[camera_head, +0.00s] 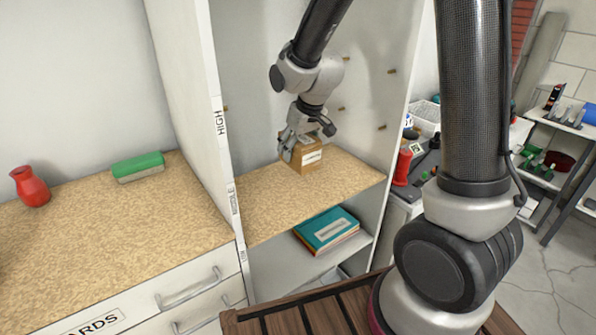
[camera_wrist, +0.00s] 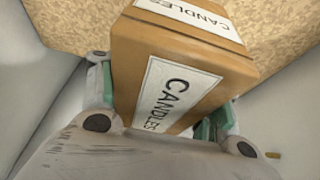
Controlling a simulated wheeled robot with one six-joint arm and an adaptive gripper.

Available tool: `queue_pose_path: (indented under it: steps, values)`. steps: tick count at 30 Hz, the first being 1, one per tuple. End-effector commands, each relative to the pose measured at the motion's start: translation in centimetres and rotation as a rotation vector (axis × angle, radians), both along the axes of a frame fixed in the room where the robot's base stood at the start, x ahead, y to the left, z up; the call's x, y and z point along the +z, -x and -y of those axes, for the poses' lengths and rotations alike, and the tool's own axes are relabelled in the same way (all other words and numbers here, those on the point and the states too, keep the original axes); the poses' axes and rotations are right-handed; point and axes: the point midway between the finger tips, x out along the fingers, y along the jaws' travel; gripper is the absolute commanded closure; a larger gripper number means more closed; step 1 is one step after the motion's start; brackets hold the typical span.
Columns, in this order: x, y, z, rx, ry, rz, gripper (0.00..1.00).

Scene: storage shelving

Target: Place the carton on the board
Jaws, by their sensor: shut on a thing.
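The carton (camera_head: 306,157) is a small brown box with white labels. In the wrist view the carton (camera_wrist: 190,62) shows labels reading CANDLES and sits between the two fingers. My gripper (camera_head: 298,142) is shut on it from above. The carton is at the cork-textured board (camera_head: 262,205), a shelf surface inside the tall white unit. I cannot tell whether its underside touches the board. The board also shows in the wrist view (camera_wrist: 75,22). Part of the carton's top is hidden by my gripper.
White side panels (camera_head: 205,90) flank the board closely. Books (camera_head: 328,230) lie on the shelf below. A red vase (camera_head: 30,187) and a green-topped block (camera_head: 138,166) stand on the counter at left. The board's front part is clear.

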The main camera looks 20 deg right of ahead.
Motion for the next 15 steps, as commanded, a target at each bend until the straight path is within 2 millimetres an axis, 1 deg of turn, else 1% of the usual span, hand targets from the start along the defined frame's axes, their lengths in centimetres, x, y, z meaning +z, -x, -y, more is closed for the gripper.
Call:
queue_pose_path:
  steps: [1,3,5,12,15]
  values:
    - [-1.0,0.0,0.0,0.0,0.001,-0.003,0.9]
    - [-1.9,0.0,0.0,-0.001,0.0,-0.002,0.9]
    - [-2.4,0.0,0.0,-0.001,0.001,0.0,0.9]
    - [-5.7,0.0,0.0,-0.003,0.0,-0.001,0.9]
    - [-6.2,0.0,0.0,-0.003,0.0,0.001,0.9]
